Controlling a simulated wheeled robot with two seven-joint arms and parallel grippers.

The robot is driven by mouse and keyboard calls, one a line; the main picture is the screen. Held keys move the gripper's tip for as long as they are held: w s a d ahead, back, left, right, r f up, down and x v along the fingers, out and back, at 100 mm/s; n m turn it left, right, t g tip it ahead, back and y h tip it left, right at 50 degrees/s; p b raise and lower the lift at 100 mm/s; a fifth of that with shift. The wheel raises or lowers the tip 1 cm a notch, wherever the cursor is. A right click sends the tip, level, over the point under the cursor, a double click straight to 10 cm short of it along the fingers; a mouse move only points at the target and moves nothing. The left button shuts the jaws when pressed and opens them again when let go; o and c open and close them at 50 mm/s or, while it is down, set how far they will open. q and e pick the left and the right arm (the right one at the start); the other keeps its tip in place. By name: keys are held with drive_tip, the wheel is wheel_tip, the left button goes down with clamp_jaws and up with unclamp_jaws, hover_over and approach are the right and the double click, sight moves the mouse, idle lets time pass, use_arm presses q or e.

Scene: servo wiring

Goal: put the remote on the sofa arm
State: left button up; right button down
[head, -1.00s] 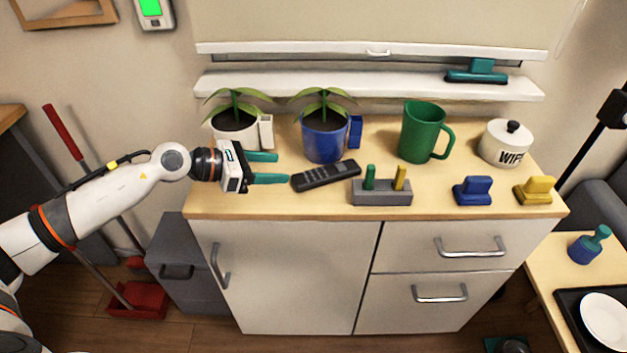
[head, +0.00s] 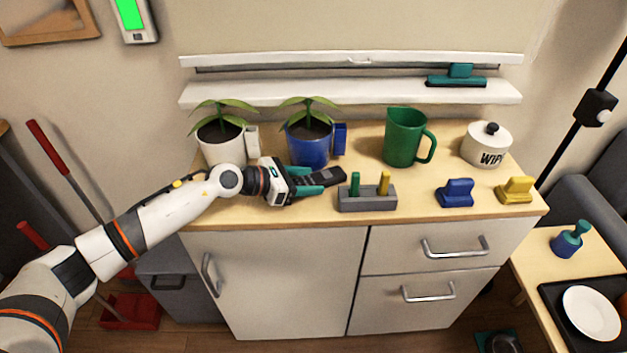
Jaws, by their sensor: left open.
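The black remote (head: 326,178) lies on the wooden cabinet top, in front of the blue plant pot. My left gripper (head: 312,182) is open at the remote's left end, with its teal fingers on either side of that end. The fingers and gripper body hide part of the remote. Whether the fingers touch it I cannot tell. A grey sofa (head: 594,190) shows in part at the right edge, beyond the small table. My right gripper is not in view.
A grey holder with pegs (head: 368,199) stands just right of the remote. Plant pots (head: 222,147) (head: 309,146) stand behind, with a green mug (head: 404,140), a lidded jar (head: 486,147), and blue (head: 455,194) and yellow (head: 514,191) blocks to the right. A lamp pole rises near the sofa.

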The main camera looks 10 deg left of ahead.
sight(306, 181)
use_arm(q)
drive_tip(key=c, duration=0.9)
wheel_tip(306, 181, up, 17)
drive_tip(key=s+d+f+m+g+h+p, duration=0.1)
drive_tip(key=s+d+f+p, duration=0.15)
drive_tip(key=s, duration=0.65)
drive_tip(key=shift+n+t+y, duration=0.3)
drive_tip(key=shift+t, duration=0.1)
drive_tip(key=shift+s+a+f+p, duration=0.5)
drive_tip(key=shift+s+a, duration=0.55)
drive_tip(key=shift+s, duration=0.65)
drive_tip(key=shift+s+a+f+p, duration=0.5)
drive_tip(key=shift+s+a, duration=0.6)
drive_tip(key=shift+s, duration=0.65)
drive_tip(key=shift+s+a+f+p, duration=0.5)
drive_tip(key=shift+s+a, duration=0.55)
drive_tip(key=shift+s, duration=0.65)
